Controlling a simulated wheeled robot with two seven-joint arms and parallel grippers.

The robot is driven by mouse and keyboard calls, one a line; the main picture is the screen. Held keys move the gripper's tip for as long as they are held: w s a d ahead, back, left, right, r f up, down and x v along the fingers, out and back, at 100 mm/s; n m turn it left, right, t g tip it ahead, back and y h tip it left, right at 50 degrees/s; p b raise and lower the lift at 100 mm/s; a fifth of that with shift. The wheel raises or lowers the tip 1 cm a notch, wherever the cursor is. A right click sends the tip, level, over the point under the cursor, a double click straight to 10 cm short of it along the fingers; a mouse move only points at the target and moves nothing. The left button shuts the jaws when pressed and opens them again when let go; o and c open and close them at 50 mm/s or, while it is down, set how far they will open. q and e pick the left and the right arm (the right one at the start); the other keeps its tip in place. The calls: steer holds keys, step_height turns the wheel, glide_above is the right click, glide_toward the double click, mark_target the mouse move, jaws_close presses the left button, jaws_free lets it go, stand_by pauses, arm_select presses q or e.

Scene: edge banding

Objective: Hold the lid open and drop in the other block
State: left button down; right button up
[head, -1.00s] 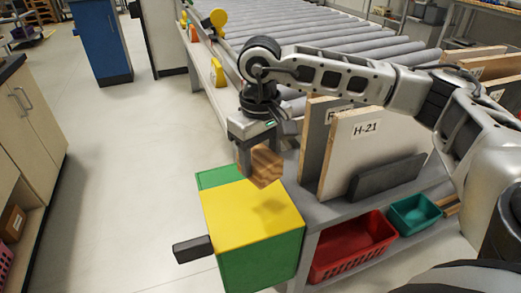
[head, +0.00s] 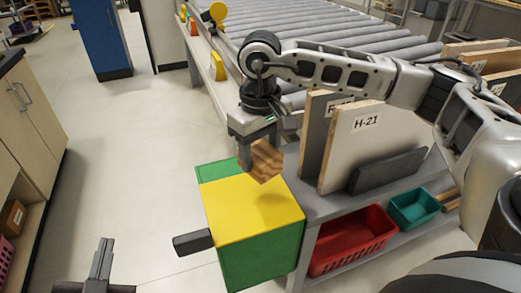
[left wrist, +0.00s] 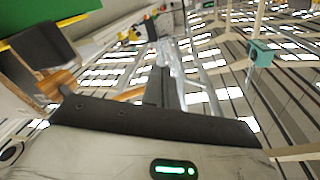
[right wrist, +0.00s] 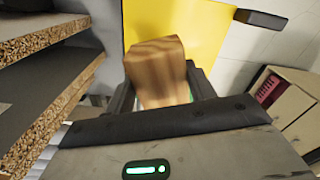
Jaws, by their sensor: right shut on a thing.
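A green box (head: 262,258) with a flat yellow lid (head: 246,212) stands at the end of the bench. The lid lies down on the box, and a black handle (head: 192,243) sticks out from its left side. My right gripper (head: 258,158) is shut on a wooden block (head: 266,163) and holds it above the lid's back part. The block also shows in the right wrist view (right wrist: 158,70), in front of the lid (right wrist: 205,30). My left gripper (head: 103,262) is at the lower left, apart from the handle. Its fingers look together and empty.
Upright panels (head: 352,150), one marked H-21, stand on the bench right of the box. A red basket (head: 352,243) and a teal bin (head: 415,208) sit on the shelf below. A roller conveyor (head: 330,45) runs behind. The floor left of the box is clear.

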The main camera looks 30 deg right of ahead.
arm_select(q)
steer(key=s+d+r+m+g+h, duration=0.1)
steer(key=d+r+m+h, duration=0.5)
steer(key=r+m, duration=0.25)
steer(key=s+d+r+m+h, duration=0.1)
steer(key=d+r+m+h, duration=0.55)
steer(key=r, duration=0.25)
steer(key=s+d+r+m+g, duration=0.25)
steer(key=s+m+g, duration=0.25)
steer(key=m+g, duration=0.5)
steer(key=s+d+r+m+g, duration=0.1)
steer(key=s+d+m+g, duration=0.45)
steer(key=m, duration=0.55)
steer(key=s+d+r+m+g, duration=0.2)
steer(key=s+m+g, duration=0.4)
steer(key=m+g, duration=0.5)
steer(key=s+a+f+m+t+y, duration=0.1)
steer(key=s+f+m+t+y, duration=0.25)
steer(key=f+m+y, duration=1)
steer(key=w+a+f+m+t+y, duration=0.2)
steer(key=w+a+f+t+y, duration=0.15)
steer(key=w, duration=0.35)
steer(key=w+a+f+m+t+y, duration=0.2)
steer(key=w+a+f+t+y, duration=0.1)
steer(key=w+a+t, duration=0.25)
step_height(320, 180, down, 9)
steer(key=shift+w+d+g, duration=0.25)
steer(key=shift+w+g, duration=0.05)
steer(key=shift+w, duration=0.1)
